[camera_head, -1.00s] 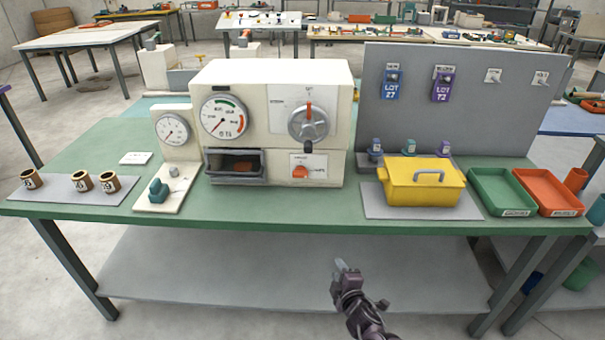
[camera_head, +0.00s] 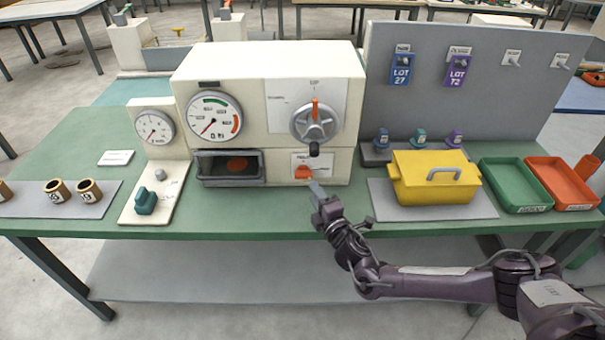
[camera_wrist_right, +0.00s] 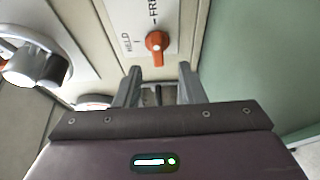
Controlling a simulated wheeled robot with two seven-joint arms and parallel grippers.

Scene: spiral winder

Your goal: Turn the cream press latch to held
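The cream press (camera_head: 270,100) stands on the green bench. Its latch, a small orange knob (camera_head: 303,173), sits on a white plate low on the right of its front. In the right wrist view the orange knob (camera_wrist_right: 157,42) shows beside the printed words HELD and FREE. I cannot tell for sure which word it points to. My right gripper (camera_head: 317,191) is just below and right of the knob in the head view. In the wrist view its two fingers (camera_wrist_right: 159,82) are apart, with nothing between them, short of the knob. My left gripper is not in view.
A grey hand wheel with a dark handle (camera_head: 314,122) sits above the latch. A yellow lidded box (camera_head: 435,180) stands right of the press. A teal knob on a cream plate (camera_head: 146,202) is at left. The bench front (camera_head: 270,222) is clear.

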